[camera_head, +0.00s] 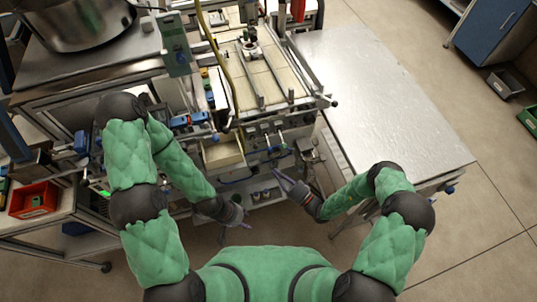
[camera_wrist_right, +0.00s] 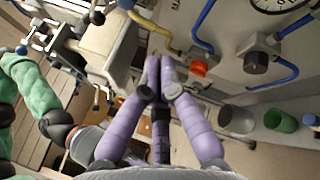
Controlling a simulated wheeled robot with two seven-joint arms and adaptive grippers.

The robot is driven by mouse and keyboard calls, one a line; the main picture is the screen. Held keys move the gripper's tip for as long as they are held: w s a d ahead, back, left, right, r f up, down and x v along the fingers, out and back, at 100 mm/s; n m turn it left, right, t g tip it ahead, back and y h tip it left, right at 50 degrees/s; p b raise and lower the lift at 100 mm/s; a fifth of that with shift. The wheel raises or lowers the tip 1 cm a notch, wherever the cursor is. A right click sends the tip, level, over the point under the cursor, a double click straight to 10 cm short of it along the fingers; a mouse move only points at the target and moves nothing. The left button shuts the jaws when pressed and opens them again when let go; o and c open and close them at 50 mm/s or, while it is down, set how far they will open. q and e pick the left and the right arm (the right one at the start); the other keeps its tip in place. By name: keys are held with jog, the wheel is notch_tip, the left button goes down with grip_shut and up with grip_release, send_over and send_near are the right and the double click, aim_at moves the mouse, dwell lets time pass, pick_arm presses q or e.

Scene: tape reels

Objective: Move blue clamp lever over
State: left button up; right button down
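A blue lever-like part (camera_head: 198,117) shows at the machine's front left edge in the head view, and a blue knob (camera_head: 215,137) sits just below it. I cannot tell for certain which blue part is the clamp lever. My left gripper (camera_head: 246,225) is low in front of the machine, below and apart from these blue parts; its opening is unclear. My right gripper (camera_head: 278,174) is in front of the machine's lower panel. In the right wrist view its purple fingers (camera_wrist_right: 158,68) come together at the tips, with nothing seen between them.
An open cream drawer (camera_head: 222,153) juts from the machine. A bare metal table (camera_head: 385,95) is at the right. A red bin (camera_head: 34,200) stands at the left. The right wrist view shows blue pipes (camera_wrist_right: 204,27), a yellow hose (camera_wrist_right: 150,30) and a green cup (camera_wrist_right: 279,121) near the panel.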

jog(key=shift+w+a, duration=0.1)
jog(key=w+a+r, duration=0.3)
jog(key=w+r, duration=0.1)
jog(key=w, duration=0.2)
jog(key=shift+a, duration=0.4)
jog(key=shift+s, duration=0.1)
dwell(0.5)
